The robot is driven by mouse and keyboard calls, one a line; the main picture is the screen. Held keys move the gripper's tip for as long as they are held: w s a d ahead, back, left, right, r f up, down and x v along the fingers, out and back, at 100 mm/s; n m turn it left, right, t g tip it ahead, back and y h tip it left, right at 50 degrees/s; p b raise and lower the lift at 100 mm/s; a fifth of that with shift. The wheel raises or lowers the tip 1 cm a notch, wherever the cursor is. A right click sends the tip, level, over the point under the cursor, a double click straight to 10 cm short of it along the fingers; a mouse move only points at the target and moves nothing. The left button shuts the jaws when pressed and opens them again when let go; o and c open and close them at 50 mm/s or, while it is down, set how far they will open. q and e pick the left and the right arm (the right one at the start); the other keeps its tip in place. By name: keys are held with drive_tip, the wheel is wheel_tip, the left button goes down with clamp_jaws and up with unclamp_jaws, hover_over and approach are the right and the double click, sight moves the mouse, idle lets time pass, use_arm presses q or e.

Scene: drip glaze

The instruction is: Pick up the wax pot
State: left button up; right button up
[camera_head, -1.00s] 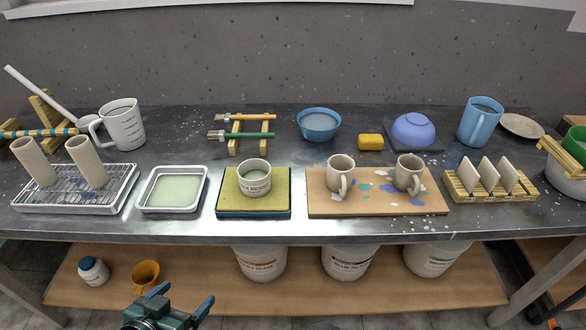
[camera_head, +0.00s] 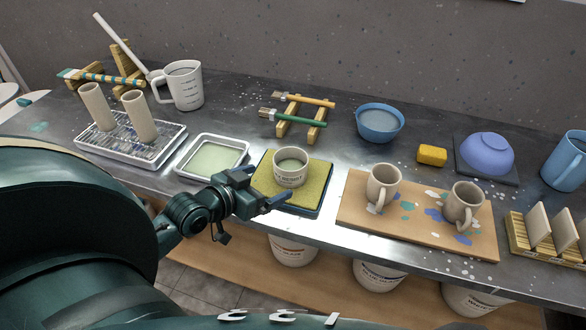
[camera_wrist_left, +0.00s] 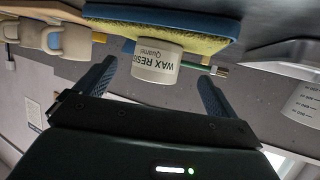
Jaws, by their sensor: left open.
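The wax pot (camera_head: 291,167) is a small white pot with dark lettering and pale green liquid inside. It stands upright on a yellow sponge pad (camera_head: 318,190) with a blue base, near the front edge of the bench. The wrist view is turned over, and there the label of the wax pot (camera_wrist_left: 157,62) reads "WAX RES". My left gripper (camera_head: 272,187) is open and empty, just left of the pot and in front of the pad. In the wrist view the pot lies ahead, between the two blue fingers of the left gripper (camera_wrist_left: 152,85). My right gripper is not seen.
A tray of pale liquid (camera_head: 216,157) lies left of the pad. A board (camera_head: 416,234) with two mugs stands to the right. Brushes (camera_head: 296,120) rest on a wooden stand behind the pot. A blue bowl (camera_head: 380,124) is behind to the right.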

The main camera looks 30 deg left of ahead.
sight(280, 175)
use_arm(q)
drive_tip(key=shift+x, duration=3.95)
drive_tip(key=shift+c, duration=0.5)
drive_tip(key=c, duration=1)
drive_tip(key=shift+r, duration=0.1)
drive_tip(key=shift+c, duration=0.5)
drive_tip(key=shift+r+p, duration=0.15)
drive_tip(key=shift+p, duration=0.15)
